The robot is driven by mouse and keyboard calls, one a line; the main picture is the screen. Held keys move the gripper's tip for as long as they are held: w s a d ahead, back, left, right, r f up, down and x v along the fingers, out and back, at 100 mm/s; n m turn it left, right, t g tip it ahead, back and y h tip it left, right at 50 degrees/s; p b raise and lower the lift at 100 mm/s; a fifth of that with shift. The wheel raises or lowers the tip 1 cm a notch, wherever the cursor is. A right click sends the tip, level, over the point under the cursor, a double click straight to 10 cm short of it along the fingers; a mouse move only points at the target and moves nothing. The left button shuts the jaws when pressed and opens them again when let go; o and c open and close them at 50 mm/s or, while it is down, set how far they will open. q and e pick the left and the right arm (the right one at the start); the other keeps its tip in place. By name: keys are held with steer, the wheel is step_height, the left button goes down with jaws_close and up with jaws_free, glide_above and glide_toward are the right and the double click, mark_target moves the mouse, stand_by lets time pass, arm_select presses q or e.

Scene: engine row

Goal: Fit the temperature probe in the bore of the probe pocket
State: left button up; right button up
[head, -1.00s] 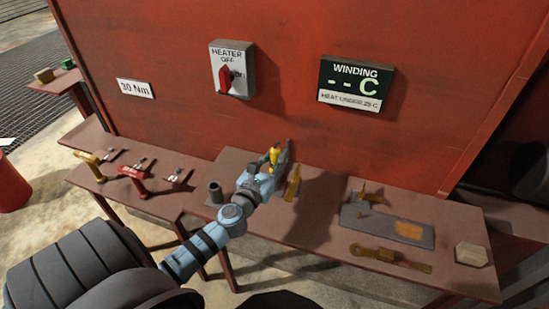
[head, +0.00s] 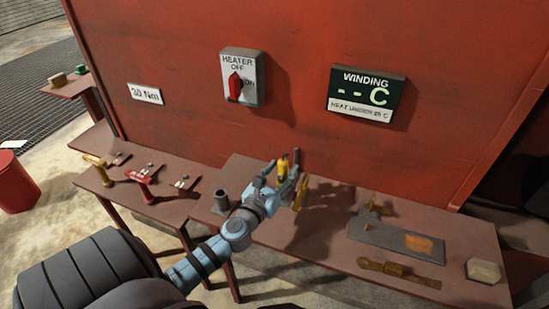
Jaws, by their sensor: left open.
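A yellow upright piece, which looks like the temperature probe (head: 283,166), stands at the back of the middle bench. My left gripper (head: 281,177) is open around or just in front of it, with a finger on each side. I cannot tell whether the fingers touch it. Its lower end is hidden by the gripper. A short dark grey hollow cylinder, which looks like the probe pocket (head: 220,202), stands upright on the bench left of my left gripper, with its opening facing up. My right gripper is not in view.
A brass-coloured piece (head: 300,194) stands close to the right of my gripper. A grey plate (head: 385,235), a brass tool (head: 400,272) and a pale block (head: 483,271) lie further right. The red wall (head: 300,60) rises behind, with a heater switch (head: 238,80) and winding display (head: 366,93).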

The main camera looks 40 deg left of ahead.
arm_select(q)
steer(key=v, duration=1.1)
steer(key=shift+s, duration=0.1)
